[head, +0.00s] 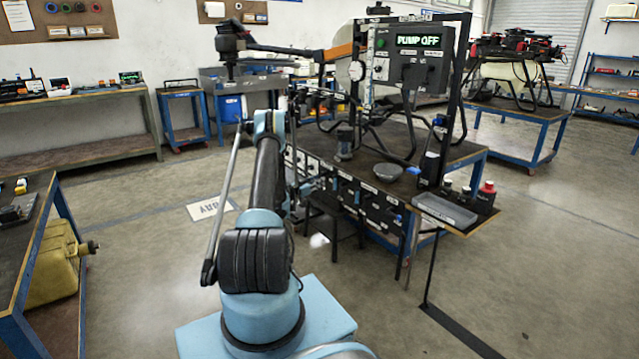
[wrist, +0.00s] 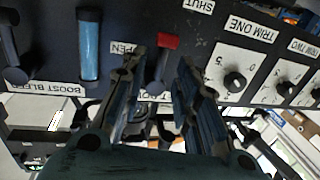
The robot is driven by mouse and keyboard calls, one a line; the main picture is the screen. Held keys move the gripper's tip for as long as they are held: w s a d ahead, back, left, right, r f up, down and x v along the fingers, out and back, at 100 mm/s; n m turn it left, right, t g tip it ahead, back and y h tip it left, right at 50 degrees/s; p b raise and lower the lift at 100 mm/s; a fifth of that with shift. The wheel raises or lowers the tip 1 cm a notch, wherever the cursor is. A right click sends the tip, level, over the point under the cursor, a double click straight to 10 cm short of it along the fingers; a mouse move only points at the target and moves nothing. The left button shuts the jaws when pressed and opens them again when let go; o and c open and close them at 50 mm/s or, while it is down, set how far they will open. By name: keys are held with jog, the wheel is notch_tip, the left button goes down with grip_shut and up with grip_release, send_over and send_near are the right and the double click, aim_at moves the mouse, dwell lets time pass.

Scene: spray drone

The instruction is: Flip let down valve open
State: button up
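In the wrist view, a small lever with a red tip (wrist: 168,41) stands on a dark panel (wrist: 222,48). An OPEN label (wrist: 124,48) lies to its left and a SHUT label (wrist: 198,6) to its upper right. The lever's own label is mostly hidden, so I cannot confirm its name. The red tip points up in the picture, between the two labels. My gripper (wrist: 160,64) is open, one finger on each side of the lever. I cannot tell whether either finger touches it. In the head view, my arm hides most of the gripper at the bench's front panel (head: 350,190).
Beside the lever are a blue-handled control (wrist: 89,45) near a BOOST BLEED label (wrist: 42,88), and the TRIM ONE knob (wrist: 235,82). A display (head: 418,41) above the bench reads PUMP OFF. A grey tray (head: 444,210) sits at the bench's right end.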

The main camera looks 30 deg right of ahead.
jog(key=shift+x, duration=1.2)
jog(key=shift+c, duration=0.6)
grip_shut()
